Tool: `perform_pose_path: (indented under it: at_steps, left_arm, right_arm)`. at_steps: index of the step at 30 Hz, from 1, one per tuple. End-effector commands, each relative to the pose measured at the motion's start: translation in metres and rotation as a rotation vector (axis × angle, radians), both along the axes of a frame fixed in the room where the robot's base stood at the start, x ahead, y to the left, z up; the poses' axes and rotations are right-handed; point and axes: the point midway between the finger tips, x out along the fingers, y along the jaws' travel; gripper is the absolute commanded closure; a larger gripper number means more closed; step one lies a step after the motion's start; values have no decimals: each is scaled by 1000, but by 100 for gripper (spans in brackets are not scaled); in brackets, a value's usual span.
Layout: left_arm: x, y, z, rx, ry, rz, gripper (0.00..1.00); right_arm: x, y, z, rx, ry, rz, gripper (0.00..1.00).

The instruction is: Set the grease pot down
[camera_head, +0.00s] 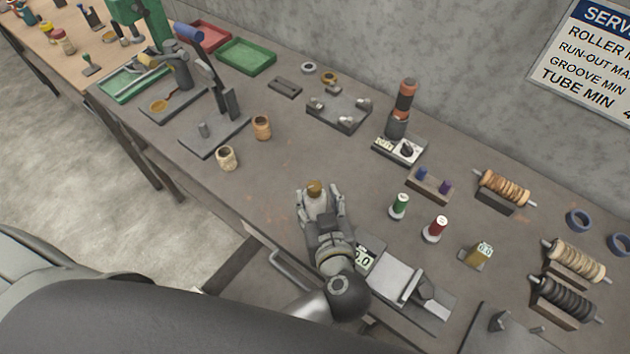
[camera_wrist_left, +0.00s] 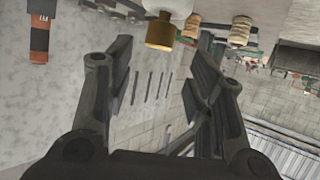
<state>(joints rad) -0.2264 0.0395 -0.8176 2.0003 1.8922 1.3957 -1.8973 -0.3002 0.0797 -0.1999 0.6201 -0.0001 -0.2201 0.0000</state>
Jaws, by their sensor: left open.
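In the left wrist view, which is upside down, the pot (camera_wrist_left: 163,32) shows at the top between the open fingertips (camera_wrist_left: 165,60). Gaps show there between pot and fingers. The pot's base is cut off in that view and partly hidden by the gripper in the head view. My right gripper is not in view.
Two wooden cups (camera_head: 227,158) stand to the left. The bench just behind the pot is clear.

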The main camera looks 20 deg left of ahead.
Motion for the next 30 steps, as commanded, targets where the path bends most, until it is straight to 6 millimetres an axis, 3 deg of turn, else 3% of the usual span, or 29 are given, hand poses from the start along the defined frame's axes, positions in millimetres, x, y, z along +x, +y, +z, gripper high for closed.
perform_pose_path:
  at_steps: [3,12,30]
  left_arm:
    - [-16,-9,12,1,4,-1,51]
    - [-38,-21,19,0,1,0,51]
    - [-40,-22,19,0,0,0,51]
  right_arm:
    - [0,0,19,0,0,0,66]
    - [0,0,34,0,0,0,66]
    - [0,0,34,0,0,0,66]
